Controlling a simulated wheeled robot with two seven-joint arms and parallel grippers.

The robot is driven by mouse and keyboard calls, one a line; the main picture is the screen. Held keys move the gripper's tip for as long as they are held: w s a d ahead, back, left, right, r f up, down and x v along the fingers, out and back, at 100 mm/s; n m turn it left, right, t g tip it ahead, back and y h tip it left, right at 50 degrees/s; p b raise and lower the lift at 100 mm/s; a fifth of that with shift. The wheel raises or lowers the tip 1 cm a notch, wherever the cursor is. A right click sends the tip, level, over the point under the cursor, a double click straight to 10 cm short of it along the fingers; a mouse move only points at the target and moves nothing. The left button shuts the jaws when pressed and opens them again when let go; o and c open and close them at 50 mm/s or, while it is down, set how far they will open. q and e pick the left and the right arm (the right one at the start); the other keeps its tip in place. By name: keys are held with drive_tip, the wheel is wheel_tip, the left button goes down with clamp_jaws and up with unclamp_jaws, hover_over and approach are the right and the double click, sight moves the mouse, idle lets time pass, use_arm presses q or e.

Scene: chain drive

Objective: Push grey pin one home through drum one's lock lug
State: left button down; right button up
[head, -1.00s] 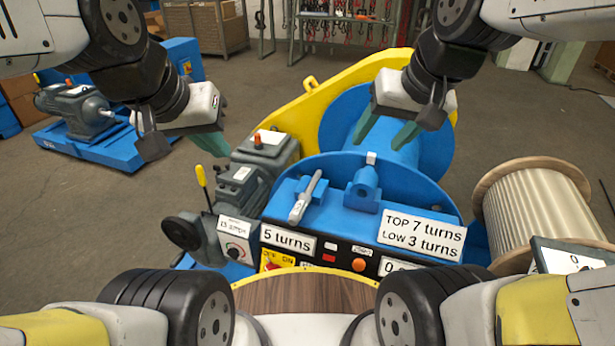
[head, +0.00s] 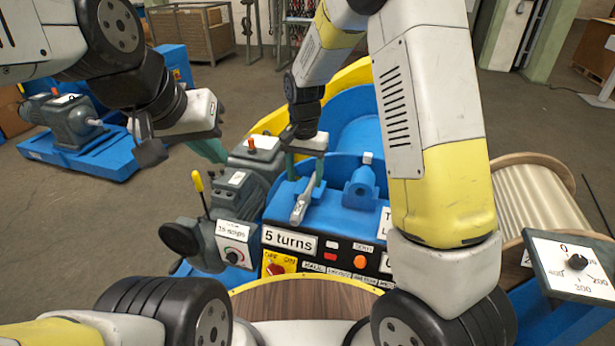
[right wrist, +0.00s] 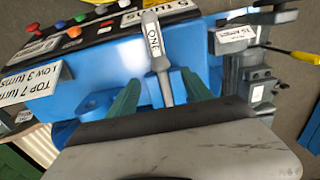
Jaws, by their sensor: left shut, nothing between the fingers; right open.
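The grey pin (head: 301,205), marked ONE in the right wrist view (right wrist: 152,45), lies on the blue housing top (head: 335,208). My right gripper (head: 305,170) points down at the pin's far end. Its green fingers are open, one on each side of the pin's thin shaft in the right wrist view (right wrist: 160,80), with gaps visible on both sides. The blue lug (head: 361,186) stands right of the pin, apart from it. The blue drum (head: 356,132) is behind, partly hidden by my right arm. My left gripper (head: 213,150) is shut and empty, left of the housing.
A grey motor unit (head: 237,190) with a yellow-handled lever (head: 198,182) stands left of the housing. The front panel carries a "5 turns" label (head: 289,243) and buttons. A rope spool (head: 535,195) and a dial box (head: 572,265) are at the right. My right arm covers the housing's right part.

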sight(304, 194)
wheel_tip(304, 194, down, 7)
drive_tip(key=shift+s+a+f, duration=0.15)
drive_tip(key=shift+f, duration=0.05)
idle(0.3)
clamp_jaws()
